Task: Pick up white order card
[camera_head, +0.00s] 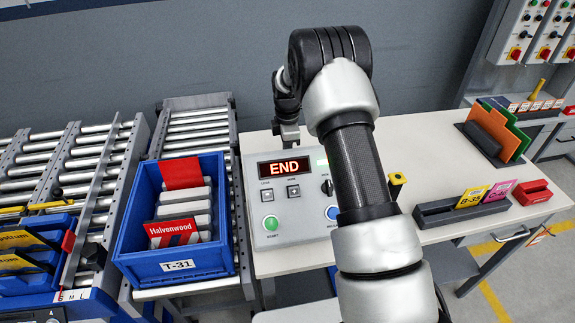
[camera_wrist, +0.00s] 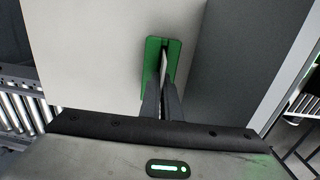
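In the wrist view a thin white piece (camera_wrist: 163,62), seen almost edge-on and apparently the white order card, stands in the slot of a small green holder (camera_wrist: 153,52). My gripper (camera_wrist: 162,84) points at it, its two dark fingers close together with the white piece between their tips. The fingers appear shut on it, though its faces are largely hidden. In the head view my gripper (camera_head: 289,140) reaches down to the table behind the control box; the green holder and the card cannot be made out there.
The control box (camera_head: 260,205) reading END stands in front of my gripper. A blue crate (camera_head: 190,262) with a red-and-white Halvenwood card is at left on rollers. A dark card rack (camera_head: 447,215) and green and orange boards (camera_head: 497,130) stand at right.

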